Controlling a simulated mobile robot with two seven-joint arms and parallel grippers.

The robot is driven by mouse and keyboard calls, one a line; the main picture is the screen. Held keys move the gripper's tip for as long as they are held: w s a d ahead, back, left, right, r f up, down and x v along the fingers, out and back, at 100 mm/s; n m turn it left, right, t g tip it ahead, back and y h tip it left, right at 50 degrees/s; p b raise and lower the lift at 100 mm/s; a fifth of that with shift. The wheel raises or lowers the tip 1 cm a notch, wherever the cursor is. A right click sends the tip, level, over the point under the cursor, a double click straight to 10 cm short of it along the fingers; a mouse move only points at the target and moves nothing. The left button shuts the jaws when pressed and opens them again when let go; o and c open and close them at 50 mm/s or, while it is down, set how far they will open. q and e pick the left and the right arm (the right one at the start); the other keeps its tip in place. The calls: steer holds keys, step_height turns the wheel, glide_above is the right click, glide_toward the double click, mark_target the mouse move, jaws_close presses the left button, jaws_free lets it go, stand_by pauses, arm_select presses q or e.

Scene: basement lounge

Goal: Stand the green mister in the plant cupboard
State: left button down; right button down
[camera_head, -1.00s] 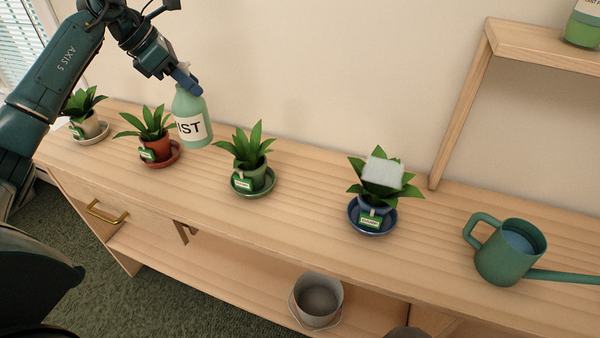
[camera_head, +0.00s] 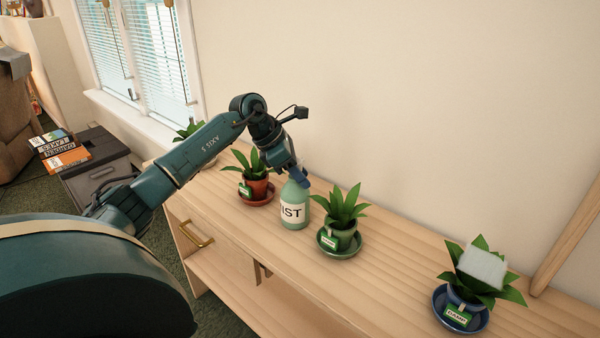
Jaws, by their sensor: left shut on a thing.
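The green mister (camera_head: 295,205) is a pale green bottle with a white label reading "IST". It is upright over the sideboard top, between the plant in the red pot (camera_head: 256,184) and the plant in the green pot (camera_head: 342,232). I cannot tell whether its base touches the wood. My left gripper (camera_head: 299,178) is shut on its top from above. The sideboard (camera_head: 395,262) has a drawer or door front with a brass handle (camera_head: 197,233) and an open lower bay. My right gripper is not in view.
A plant in a blue pot (camera_head: 466,300) with a pale block (camera_head: 483,265) over its leaves stands at the right. Another plant (camera_head: 190,130) is partly behind my left arm. Books (camera_head: 62,152) lie on a dark box at the far left, below the window.

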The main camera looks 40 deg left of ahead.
arm_select(q)
steer(key=shift+r, duration=0.2)
steer(key=c, duration=1.1)
jaws_free()
steer(key=shift+f, duration=0.2)
steer(key=shift+o, duration=0.2)
